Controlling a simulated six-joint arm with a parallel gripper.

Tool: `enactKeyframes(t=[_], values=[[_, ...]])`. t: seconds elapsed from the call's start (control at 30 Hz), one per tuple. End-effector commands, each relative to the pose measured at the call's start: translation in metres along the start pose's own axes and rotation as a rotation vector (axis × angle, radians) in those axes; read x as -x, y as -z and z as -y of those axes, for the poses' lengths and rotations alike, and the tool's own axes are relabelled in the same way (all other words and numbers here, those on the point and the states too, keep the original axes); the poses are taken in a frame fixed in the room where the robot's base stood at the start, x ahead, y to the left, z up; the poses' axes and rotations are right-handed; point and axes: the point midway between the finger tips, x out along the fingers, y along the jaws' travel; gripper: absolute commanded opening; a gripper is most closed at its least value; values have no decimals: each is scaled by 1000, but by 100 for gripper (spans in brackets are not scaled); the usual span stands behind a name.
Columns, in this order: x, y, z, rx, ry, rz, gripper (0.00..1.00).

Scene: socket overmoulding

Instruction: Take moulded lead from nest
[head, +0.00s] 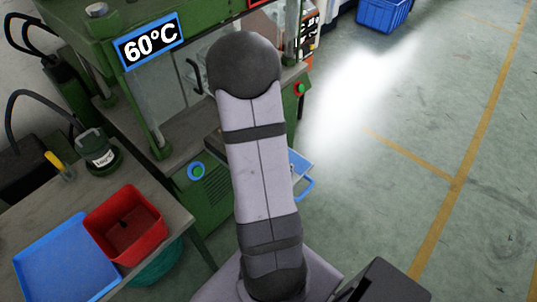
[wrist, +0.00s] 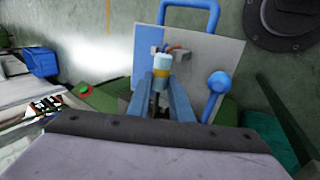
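In the wrist view, the two blue-grey fingers of my gripper (wrist: 161,84) reach toward a grey plate. The moulded lead (wrist: 162,66), a small white and yellow piece, stands between the fingertips. Orange-brown wire shows just behind it. The fingers lie close on both sides of the lead; whether they press on it cannot be told. The grey plate (wrist: 207,62) has a blue loop handle at its far edge and a blue ball-ended lever beside the fingers. Any nest under the lead is hidden. In the head view my arm hides the gripper and lead.
The green press (head: 205,200) with a 60°C display (head: 150,41) stands behind my arm. A red bin (head: 126,222) and a blue tray (head: 66,262) lie on the bench at left. A blue crate (head: 383,14) stands far off. The floor at right is clear.

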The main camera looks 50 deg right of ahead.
Motion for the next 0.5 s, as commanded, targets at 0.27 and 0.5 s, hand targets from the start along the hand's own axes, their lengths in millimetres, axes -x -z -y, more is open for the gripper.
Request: enactKeyframes(t=[0.27, 0.5], values=[[0, 0, 0, 0, 0, 0, 0], [11, 0, -7, -2, -2, -1, 0]])
